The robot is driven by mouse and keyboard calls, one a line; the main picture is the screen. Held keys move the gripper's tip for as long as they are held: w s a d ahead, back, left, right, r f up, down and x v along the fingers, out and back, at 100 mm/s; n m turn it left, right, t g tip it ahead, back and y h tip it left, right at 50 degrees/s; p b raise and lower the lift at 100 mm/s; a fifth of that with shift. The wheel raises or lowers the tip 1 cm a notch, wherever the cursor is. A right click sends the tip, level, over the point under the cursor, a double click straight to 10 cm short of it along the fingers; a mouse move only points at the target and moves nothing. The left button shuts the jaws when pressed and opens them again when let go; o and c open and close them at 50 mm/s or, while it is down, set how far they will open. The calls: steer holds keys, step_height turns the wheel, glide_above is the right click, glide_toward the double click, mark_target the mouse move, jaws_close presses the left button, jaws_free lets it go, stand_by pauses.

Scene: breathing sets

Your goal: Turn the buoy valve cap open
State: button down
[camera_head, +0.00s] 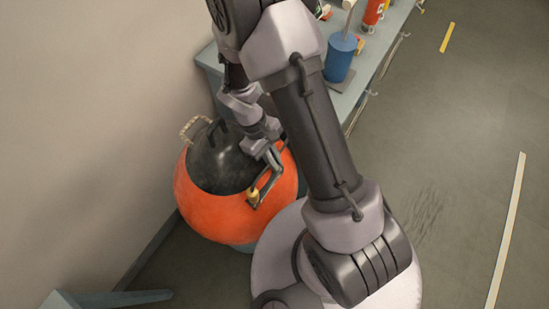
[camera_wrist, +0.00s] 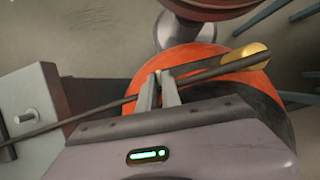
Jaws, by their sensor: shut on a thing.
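The buoy (camera_head: 215,212) is a large orange ball with a black top, standing beside the wall; part of it also shows in the wrist view (camera_wrist: 190,58). A small brass-coloured valve cap (camera_head: 253,197) sits on its near right side. In the wrist view the cap (camera_wrist: 243,58) is at the right end of a long dark bar (camera_wrist: 212,72). My gripper (camera_wrist: 163,78) is shut on this bar, and its fingertips are a short way left of the cap. In the head view my gripper (camera_head: 267,170) is over the buoy's right side, partly hidden by my arm.
A grey bench (camera_head: 375,75) stands behind, with a blue cylinder (camera_head: 340,57) and a red canister (camera_head: 374,12) on it. A rope handle (camera_head: 188,128) is at the buoy's far left. The floor to the right is open. A blue-grey leg (camera_head: 105,298) lies at the lower left.

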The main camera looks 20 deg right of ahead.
steer(key=shift+n, duration=0.3)
steer(key=c, duration=1.8)
jaws_free()
steer(key=shift+r, duration=0.1)
steer(key=p+v, duration=0.5)
steer(key=v, duration=1.2)
steer(key=shift+a+r, duration=0.15)
